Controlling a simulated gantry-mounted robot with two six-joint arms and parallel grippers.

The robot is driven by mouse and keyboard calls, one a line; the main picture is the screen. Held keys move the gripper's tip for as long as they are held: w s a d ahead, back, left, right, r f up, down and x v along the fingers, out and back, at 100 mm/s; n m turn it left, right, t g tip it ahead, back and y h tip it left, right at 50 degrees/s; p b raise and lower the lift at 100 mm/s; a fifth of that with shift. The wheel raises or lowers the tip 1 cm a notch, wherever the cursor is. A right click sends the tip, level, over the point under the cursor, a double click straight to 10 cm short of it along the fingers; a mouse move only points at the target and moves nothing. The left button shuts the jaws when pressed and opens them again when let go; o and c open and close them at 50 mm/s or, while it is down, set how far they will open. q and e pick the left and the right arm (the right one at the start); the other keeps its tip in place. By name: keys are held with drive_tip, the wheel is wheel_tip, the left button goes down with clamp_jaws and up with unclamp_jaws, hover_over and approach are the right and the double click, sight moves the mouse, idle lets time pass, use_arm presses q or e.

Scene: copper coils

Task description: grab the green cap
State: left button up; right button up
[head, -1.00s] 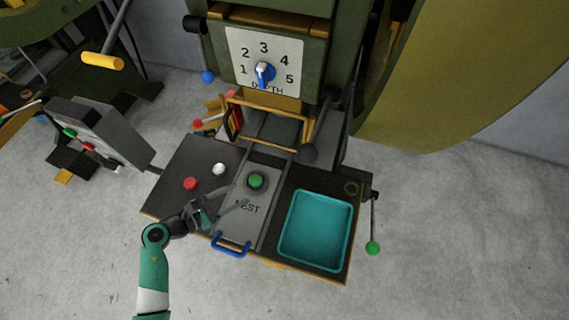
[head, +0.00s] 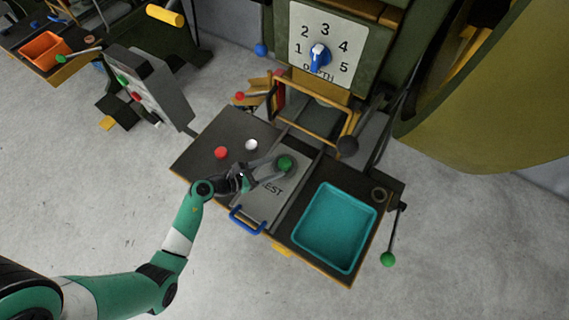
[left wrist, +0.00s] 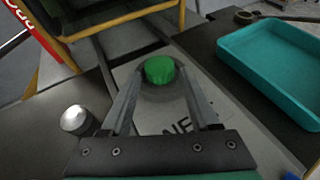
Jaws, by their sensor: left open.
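The green cap (head: 285,162) is a round green knob on a grey plate lettered NEST (head: 268,203), in the middle of the dark worktable. My left gripper (head: 274,167) reaches in from the left over the plate, its fingers pointing at the cap. In the left wrist view, the green cap (left wrist: 159,69) shows between the tips of my open left gripper (left wrist: 158,84), one finger on each side. The fingers do not look closed on it; I cannot tell whether either one touches it. My right gripper is not in view.
A red cap (head: 221,152) and a white cap (head: 251,145) sit left of the plate. A teal tray (head: 337,262) lies to the right. A yellow guard frame (head: 318,97) stands behind the cap. A blue handle (head: 247,222) is at the plate's front.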

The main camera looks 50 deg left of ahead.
sight(282, 164)
use_arm(q)
drive_tip(key=x, duration=0.3)
drive_tip(key=shift+w+f+b, duration=0.1)
drive_tip(key=shift+w+b, duration=0.15)
drive_tip(key=shift+b, duration=0.15)
drive_tip(key=shift+s, duration=0.1)
clamp_jaws()
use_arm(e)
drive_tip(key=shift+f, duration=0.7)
use_arm(q)
drive_tip(key=shift+r+p, duration=0.6)
drive_tip(key=shift+r, duration=0.1)
wheel_tip(282, 164, up, 3)
drive_tip(key=shift+s+d+r+p, duration=0.1)
drive_tip(key=shift+s+p, duration=0.05)
drive_tip(key=shift+p, duration=1.1)
drive_tip(key=s+d+r+p, duration=0.7)
drive_tip(key=s+r, duration=0.1)
drive_tip(key=s, duration=0.3)
drive_tip(key=shift+s+r, duration=0.3)
drive_tip(key=shift+s, duration=0.1)
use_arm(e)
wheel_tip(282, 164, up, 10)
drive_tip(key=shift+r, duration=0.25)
